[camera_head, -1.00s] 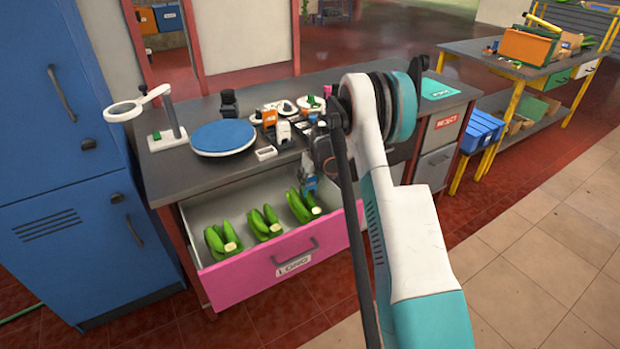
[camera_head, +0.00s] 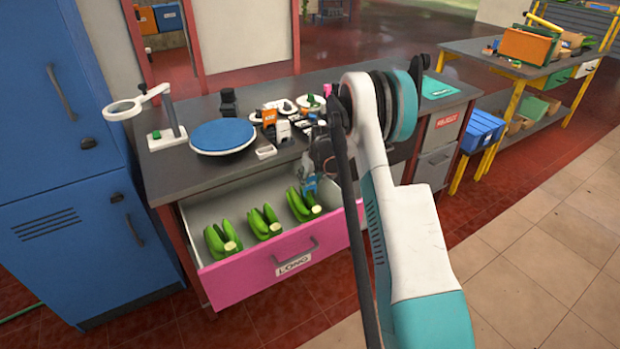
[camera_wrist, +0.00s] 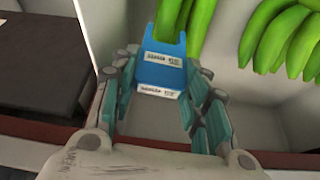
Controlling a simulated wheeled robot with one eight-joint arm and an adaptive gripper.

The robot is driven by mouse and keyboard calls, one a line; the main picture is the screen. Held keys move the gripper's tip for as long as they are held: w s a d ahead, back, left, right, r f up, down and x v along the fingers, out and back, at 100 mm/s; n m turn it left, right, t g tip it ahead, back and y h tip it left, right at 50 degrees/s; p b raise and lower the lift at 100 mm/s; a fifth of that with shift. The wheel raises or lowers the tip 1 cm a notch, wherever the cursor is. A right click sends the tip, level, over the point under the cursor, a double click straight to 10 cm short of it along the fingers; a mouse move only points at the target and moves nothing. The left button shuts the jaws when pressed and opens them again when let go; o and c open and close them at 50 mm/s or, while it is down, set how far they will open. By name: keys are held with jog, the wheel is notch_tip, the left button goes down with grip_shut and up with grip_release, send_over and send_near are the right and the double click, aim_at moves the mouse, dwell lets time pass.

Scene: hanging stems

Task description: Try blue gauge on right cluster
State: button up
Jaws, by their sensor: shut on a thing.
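My gripper (camera_wrist: 162,100) is shut on the blue gauge (camera_wrist: 162,68), a flat plate with a notched far end and white labels. In the head view the gauge (camera_head: 310,185) is a small blue patch beside the right cluster (camera_head: 303,206), partly hidden by my arm. Three green banana clusters lie in the open pink drawer; the middle cluster (camera_head: 264,223) and left cluster (camera_head: 222,240) are clear of my gripper. In the wrist view, green fruit (camera_wrist: 182,18) shows behind the gauge's notched end. I cannot tell whether the gauge touches it.
The pink drawer's front (camera_head: 290,268) and white inner walls surround the clusters. The grey counter (camera_head: 190,172) above holds a blue round pad (camera_head: 222,136), a magnifier stand (camera_head: 168,128) and several small items. A blue cabinet (camera_head: 70,170) stands at left.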

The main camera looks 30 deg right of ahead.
aim_at(311, 183)
jog(key=shift+f+b, duration=1.4)
jog(key=shift+f, duration=0.65)
dwell(1.1)
jog(key=shift+r, duration=0.2)
dwell(0.4)
jog(key=shift+r+p, duration=2.05)
jog(key=shift+r, duration=2.1)
